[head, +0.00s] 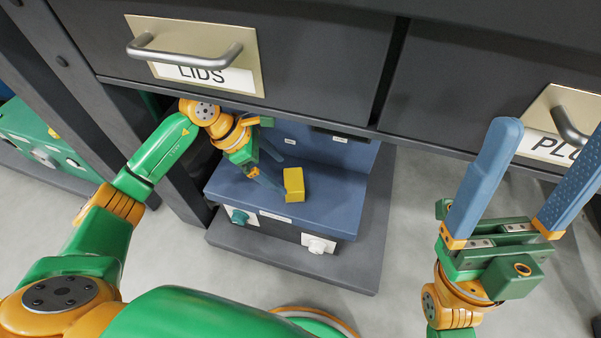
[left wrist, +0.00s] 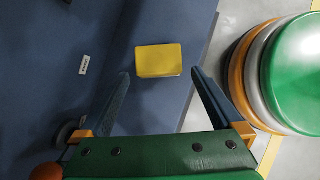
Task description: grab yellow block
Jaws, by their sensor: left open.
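The yellow block (head: 293,184) lies on the blue top of a low bench unit (head: 335,205) below the drawers. My left gripper (head: 272,172) is just left of the block in the head view, with its fingers pointing toward it. In the left wrist view the yellow block (left wrist: 158,60) sits ahead of the fingertips, between their lines. The left gripper (left wrist: 160,78) is open and empty there. My right gripper (head: 535,170) is raised at the right of the head view, its two blue fingers wide apart and nothing between them.
A dark cabinet hangs over the bench, with a LIDS drawer handle (head: 185,52) and a second drawer handle (head: 570,128) at the right. A green case (head: 40,142) stands at the far left. The grey floor (head: 400,270) is clear in front.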

